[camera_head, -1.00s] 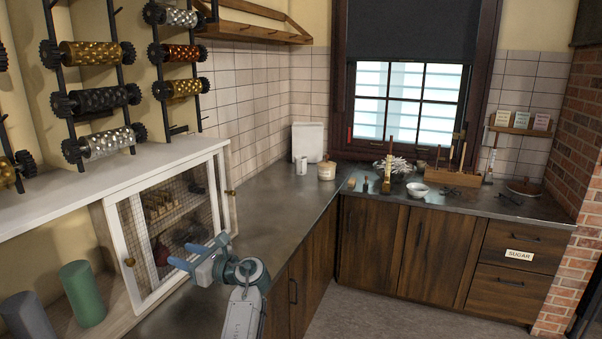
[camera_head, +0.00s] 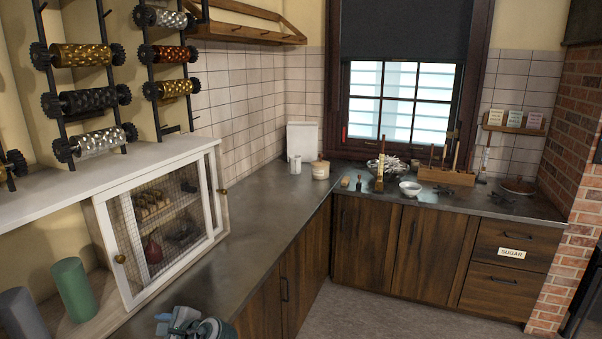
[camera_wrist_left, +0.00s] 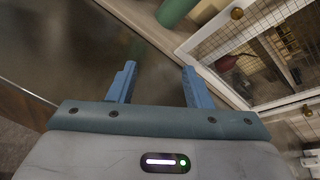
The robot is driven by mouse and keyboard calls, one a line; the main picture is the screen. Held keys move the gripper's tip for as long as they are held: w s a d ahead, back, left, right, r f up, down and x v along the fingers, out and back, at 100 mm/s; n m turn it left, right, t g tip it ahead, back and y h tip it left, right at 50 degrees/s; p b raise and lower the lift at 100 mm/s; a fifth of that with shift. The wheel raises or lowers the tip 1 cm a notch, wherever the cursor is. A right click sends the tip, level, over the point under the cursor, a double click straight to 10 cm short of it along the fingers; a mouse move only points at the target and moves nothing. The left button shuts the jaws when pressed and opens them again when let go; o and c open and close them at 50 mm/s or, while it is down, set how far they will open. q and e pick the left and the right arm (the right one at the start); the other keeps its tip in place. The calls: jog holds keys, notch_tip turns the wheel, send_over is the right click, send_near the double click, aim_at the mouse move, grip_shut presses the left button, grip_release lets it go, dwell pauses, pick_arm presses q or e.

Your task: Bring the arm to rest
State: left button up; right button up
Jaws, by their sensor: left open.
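My left gripper (camera_head: 176,318) is at the bottom edge of the head view, low over the dark countertop in front of the white mesh-door cabinet. In the left wrist view its two blue fingers (camera_wrist_left: 160,85) stand apart with nothing between them. Dark counter surface shows beyond the fingertips. Most of my left arm is below the head view's edge. My right gripper is not in view.
The white cabinet (camera_head: 104,240) with mesh doors stands close by. A green cylinder (camera_head: 74,289) and a grey cylinder (camera_head: 24,316) are on its left. Racks of embossed rollers (camera_head: 88,103) hang above. The counter (camera_head: 262,228) toward the corner is clear.

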pick_arm(q)
jog(key=s+f+n+h, duration=0.35)
jog(key=s+f, duration=0.25)
jog(key=s, duration=0.4)
jog(key=s+f+n+h, duration=0.3)
jog(key=s+f+n, duration=0.25)
jog(key=s, duration=0.45)
jog(key=s+d+r+n+g+h, duration=0.1)
jog(key=s+d+n+h, duration=0.2)
jog(key=s, duration=0.6)
jog(key=s+d+r+n+g+h, duration=0.1)
jog(key=s+d+n+h, duration=0.25)
jog(key=s, duration=0.45)
jog(key=a+f+g+y+b, duration=0.1)
jog(key=a+f+b, duration=0.15)
jog(key=f, duration=1.65)
jog(key=a+f+b, duration=0.1)
jog(key=f+b, duration=0.2)
jog(key=f, duration=1.6)
jog(key=s+f+g+b, duration=0.1)
jog(key=s+f+b, duration=0.3)
jog(key=s+f, duration=1.4)
notch_tip(320, 180, down, 4)
jog(key=shift+s+a+f, duration=0.1)
jog(key=shift+s+a, duration=0.05)
jog(key=shift+a, duration=0.15)
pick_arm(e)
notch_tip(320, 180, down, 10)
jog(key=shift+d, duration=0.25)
